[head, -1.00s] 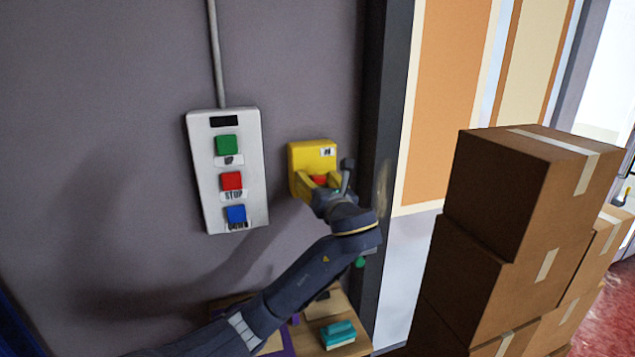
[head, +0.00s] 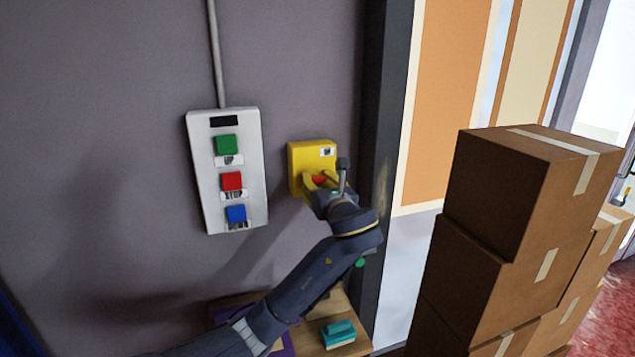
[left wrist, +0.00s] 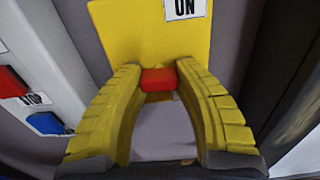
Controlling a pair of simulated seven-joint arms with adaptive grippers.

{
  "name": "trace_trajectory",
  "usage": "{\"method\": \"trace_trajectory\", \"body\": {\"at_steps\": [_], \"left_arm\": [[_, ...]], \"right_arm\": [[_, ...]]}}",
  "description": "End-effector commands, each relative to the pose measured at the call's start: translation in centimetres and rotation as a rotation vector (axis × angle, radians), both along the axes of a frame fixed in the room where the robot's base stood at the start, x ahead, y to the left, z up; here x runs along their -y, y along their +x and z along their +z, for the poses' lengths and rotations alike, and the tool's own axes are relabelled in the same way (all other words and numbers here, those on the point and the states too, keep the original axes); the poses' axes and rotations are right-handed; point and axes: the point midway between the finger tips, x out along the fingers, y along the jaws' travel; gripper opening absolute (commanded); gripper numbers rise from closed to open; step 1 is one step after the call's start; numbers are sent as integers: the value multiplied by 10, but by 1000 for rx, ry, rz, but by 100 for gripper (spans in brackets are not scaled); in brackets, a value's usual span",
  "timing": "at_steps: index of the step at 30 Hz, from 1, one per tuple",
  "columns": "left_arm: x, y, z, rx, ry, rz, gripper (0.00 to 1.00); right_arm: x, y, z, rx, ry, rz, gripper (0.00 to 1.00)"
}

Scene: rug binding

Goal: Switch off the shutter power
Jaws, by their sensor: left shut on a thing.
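A yellow switch box (head: 304,156) is mounted on the grey wall, right of the push-button panel. It also shows in the left wrist view (left wrist: 145,35), with a white label reading "ON" at its top right. A red switch handle (left wrist: 158,79) sticks out from the lower part of the box. My left gripper (left wrist: 159,72) has its yellow fingers shut on the red handle, one tip at each side. In the head view the left gripper (head: 319,181) is in front of the box and partly hides the handle. My right gripper is not in view.
A white panel (head: 207,170) with green, red "STOP" and blue buttons hangs close left of the box. A dark door post (head: 385,120) stands close right. Stacked cardboard boxes (head: 515,190) fill the right. Below is a wooden surface with a teal object (head: 338,334).

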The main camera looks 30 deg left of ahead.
Motion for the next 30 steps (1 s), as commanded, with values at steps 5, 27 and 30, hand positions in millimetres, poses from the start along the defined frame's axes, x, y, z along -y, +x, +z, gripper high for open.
{"method": "trace_trajectory", "body": {"at_steps": [5, 27, 30], "left_arm": [[1, 1, 0, 119, -96, 1, 4], [2, 3, 2, 584, -452, 1, 4], [2, 4, 2, 615, -476, 1, 4]], "right_arm": [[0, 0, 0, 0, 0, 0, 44], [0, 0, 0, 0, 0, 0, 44], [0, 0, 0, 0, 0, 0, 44]]}}
